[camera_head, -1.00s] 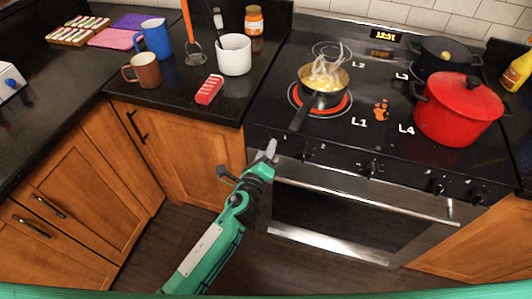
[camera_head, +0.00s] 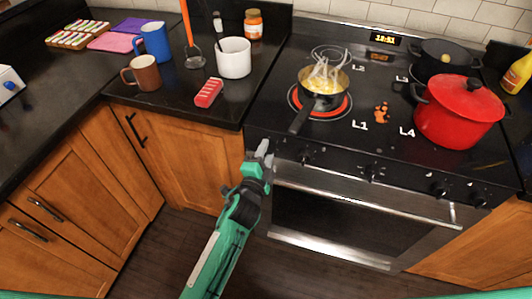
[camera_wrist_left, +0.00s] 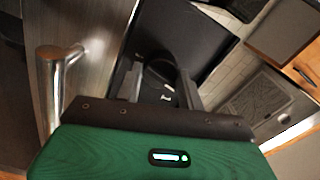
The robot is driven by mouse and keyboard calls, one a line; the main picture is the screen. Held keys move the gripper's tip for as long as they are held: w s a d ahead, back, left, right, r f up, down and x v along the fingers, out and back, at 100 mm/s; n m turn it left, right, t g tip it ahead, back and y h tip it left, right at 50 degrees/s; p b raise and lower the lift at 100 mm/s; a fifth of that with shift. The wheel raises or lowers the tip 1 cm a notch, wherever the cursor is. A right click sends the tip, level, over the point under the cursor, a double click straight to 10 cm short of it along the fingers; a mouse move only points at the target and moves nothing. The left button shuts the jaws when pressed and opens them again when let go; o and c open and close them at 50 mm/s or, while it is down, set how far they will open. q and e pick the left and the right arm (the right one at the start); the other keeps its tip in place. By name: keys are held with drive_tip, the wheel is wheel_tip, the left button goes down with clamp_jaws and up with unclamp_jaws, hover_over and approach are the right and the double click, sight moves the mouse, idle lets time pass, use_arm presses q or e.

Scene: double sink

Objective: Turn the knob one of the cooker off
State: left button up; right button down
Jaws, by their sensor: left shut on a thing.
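The cooker (camera_head: 345,203) has a black top and a row of dark knobs along its front. My left gripper (camera_head: 265,150) is at the left end of this row, against the front panel. In the left wrist view a round black knob (camera_wrist_left: 160,72) sits between the two fingers of my left gripper (camera_wrist_left: 160,85), with a small white mark beside it that looks like a 1. The gripper is shut on this knob; its exact angle is hard to read. In the head view the gripper hides this knob. My right gripper is not in view.
A pan (camera_head: 322,88) with steaming food stands on the glowing burner L1. A red pot (camera_head: 457,115) and a black pot (camera_head: 440,62) stand to the right. The oven handle (camera_head: 365,202) runs below the knobs. Mugs and a white pot (camera_head: 234,57) stand on the left counter.

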use_arm(q)
drive_tip(key=shift+n, duration=1.1)
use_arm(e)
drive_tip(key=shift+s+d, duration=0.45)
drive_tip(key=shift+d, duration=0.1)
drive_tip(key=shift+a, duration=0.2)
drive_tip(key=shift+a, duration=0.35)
use_arm(q)
drive_tip(key=o, duration=1)
drive_tip(key=shift+c, duration=0.2)
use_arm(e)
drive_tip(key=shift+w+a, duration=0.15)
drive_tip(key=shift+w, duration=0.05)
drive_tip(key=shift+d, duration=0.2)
